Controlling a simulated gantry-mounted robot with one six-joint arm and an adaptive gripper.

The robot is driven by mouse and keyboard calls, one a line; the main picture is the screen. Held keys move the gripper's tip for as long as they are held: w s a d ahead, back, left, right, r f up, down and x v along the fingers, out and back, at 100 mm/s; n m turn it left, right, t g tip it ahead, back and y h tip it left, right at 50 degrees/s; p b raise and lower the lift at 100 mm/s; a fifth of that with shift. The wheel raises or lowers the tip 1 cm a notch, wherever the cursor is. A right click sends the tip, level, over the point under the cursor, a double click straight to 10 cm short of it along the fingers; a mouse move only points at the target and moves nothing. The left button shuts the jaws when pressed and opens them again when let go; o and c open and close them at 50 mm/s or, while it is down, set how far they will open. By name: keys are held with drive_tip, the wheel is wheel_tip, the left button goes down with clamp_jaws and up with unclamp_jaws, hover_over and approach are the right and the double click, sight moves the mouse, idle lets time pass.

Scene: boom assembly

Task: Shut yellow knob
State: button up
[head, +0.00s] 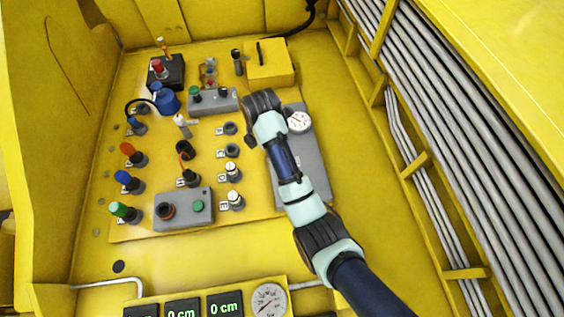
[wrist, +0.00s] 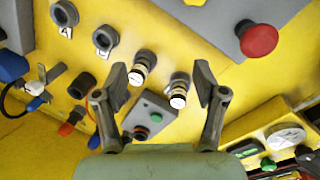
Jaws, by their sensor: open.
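No plainly yellow knob can be singled out. Two grey sockets with white caps and a pale yellowish ring stand in the right column of the panel. The upper one (head: 232,171) and the lower one (head: 235,199) also show in the wrist view (wrist: 142,64) (wrist: 179,91). An orange-yellow upright stick (head: 162,45) stands by the black box at the top left. My gripper (wrist: 160,83) is open and empty, its fingers apart on either side of the two white-capped sockets in the wrist view. It does not show clearly in the head view.
Red, blue and green connectors (head: 123,177) stand at the left. A grey box (head: 183,209) has a green button. A red mushroom button (wrist: 259,40) is at the upper right in the wrist view. A gauge (head: 268,299) and displays line the front. Pipes (head: 470,130) run at the right.

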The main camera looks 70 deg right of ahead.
drive_tip(key=s+d+f+n, duration=0.1)
drive_tip(key=s, duration=0.1)
drive_tip(key=s+d+f+g+y, duration=0.1)
drive_tip(key=d, duration=0.1)
drive_tip(key=s+d+f+n, duration=0.1)
drive_tip(key=s+d, duration=0.1)
drive_tip(key=shift+s+d+n+g+b, duration=0.1)
drive_tip(key=shift+s+n+g+b, duration=0.2)
drive_tip(key=shift+b, duration=0.05)
wheel_tip(320, 180, down, 8)
drive_tip(key=shift+r, duration=0.1)
drive_tip(key=shift+c, duration=0.3)
drive_tip(key=c, duration=1.1)
